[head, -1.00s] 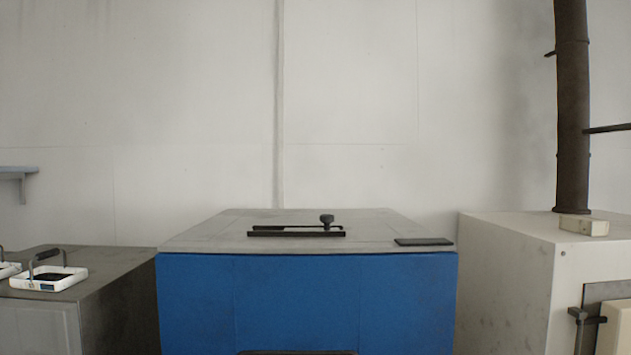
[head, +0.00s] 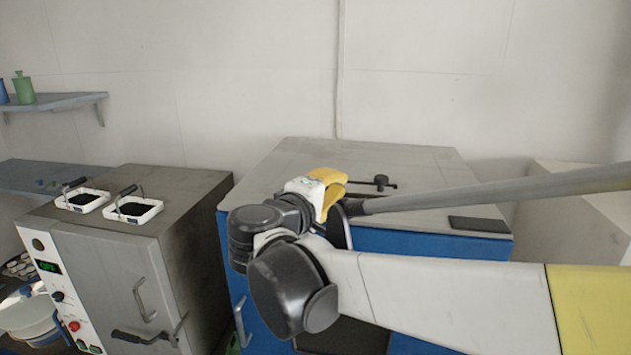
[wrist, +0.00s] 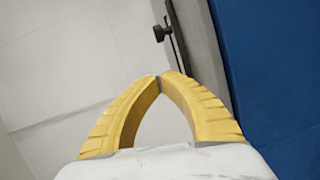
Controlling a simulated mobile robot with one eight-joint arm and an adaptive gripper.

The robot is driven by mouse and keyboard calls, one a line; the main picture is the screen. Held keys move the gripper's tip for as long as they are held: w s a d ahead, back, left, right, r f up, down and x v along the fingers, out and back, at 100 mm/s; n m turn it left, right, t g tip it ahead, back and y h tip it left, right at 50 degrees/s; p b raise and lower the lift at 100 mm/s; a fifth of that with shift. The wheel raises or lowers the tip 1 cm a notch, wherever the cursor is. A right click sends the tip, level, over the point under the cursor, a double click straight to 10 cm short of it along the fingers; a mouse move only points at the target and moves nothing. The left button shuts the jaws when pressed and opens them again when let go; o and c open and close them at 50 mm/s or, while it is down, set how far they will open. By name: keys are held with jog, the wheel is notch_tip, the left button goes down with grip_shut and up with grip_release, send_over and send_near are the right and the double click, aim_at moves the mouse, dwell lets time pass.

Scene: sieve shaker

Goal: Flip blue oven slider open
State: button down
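The blue oven (head: 460,245) has a grey top with a dark slider on it. The slider's round black knob (head: 381,180) stands near the right end of its thin bar, and the left part of the bar is hidden behind my gripper. My gripper (head: 332,184) is just left of the knob and in front of it, above the front of the oven top. In the wrist view my yellow fingers (wrist: 160,76) meet at their tips with nothing between them. The knob (wrist: 159,33) also shows there, beyond the fingertips and apart from them.
A dark flat pad (head: 478,224) lies on the oven top's right side. A grey cabinet (head: 185,190) at left carries two white trays (head: 134,209) with handles. A pale block-shaped unit (head: 580,205) is at right. The wall is behind the oven.

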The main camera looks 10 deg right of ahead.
aim_at(372, 193)
jog(key=x, duration=0.6)
jog(key=shift+p, duration=0.4)
jog(key=d, duration=0.3)
jog(key=shift+w+d+f+p, duration=0.1)
jog(key=shift+w+f+p, duration=0.05)
jog(key=shift+p, duration=0.25)
jog(key=shift+d, duration=0.25)
jog(key=shift+w+f, duration=0.15)
jog(key=shift+s+d+f+b, duration=0.1)
jog(key=shift+s+d+b, duration=0.15)
jog(key=shift+d, duration=0.7)
jog(key=shift+w, duration=0.1)
